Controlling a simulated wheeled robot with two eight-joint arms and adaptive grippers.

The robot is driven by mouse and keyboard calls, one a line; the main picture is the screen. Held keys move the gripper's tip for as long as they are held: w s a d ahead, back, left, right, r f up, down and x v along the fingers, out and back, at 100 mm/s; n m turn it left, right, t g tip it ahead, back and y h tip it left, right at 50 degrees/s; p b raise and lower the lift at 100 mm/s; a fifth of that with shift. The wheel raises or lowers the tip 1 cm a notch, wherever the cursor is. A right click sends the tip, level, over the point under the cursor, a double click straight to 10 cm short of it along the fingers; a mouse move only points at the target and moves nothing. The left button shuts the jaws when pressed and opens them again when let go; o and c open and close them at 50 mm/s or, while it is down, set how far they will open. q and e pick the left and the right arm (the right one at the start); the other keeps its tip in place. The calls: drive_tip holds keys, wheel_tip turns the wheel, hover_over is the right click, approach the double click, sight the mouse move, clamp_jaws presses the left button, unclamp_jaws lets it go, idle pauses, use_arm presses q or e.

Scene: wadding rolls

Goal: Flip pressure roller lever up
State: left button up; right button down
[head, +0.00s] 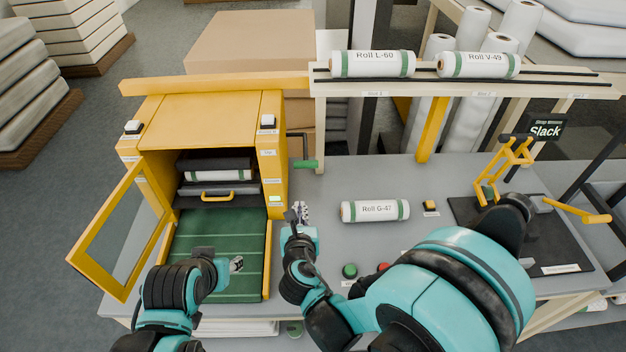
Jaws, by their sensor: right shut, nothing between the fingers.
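The yellow machine cabinet (205,122) stands at the left with its framed door open. A lever with a green grip (306,164) sticks out level from its right side on a dark bar; I take it for the pressure roller lever. Inside the cabinet are a dark roller (215,165) and a yellow handle (204,197). My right gripper (299,213) is shut and empty, below the green grip and apart from it, beside the cabinet's right edge. My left gripper (236,264) is over the green bed (215,232); its finger opening is unclear.
Roll G-47 (375,210) lies on the grey table right of my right gripper. Roll L-60 (372,64) and Roll V-49 (478,65) lie on the rail above. A yellow-levered device (508,165) stands at the right. A green button (349,270) is near the front.

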idle(0.3)
use_arm(q)
wheel_tip(320, 180, down, 2)
drive_tip(key=shift+f+b, duration=0.25)
drive_tip(key=shift+b, duration=1)
use_arm(e)
drive_tip(key=w, duration=1.1)
drive_tip(key=shift+w, duration=0.35)
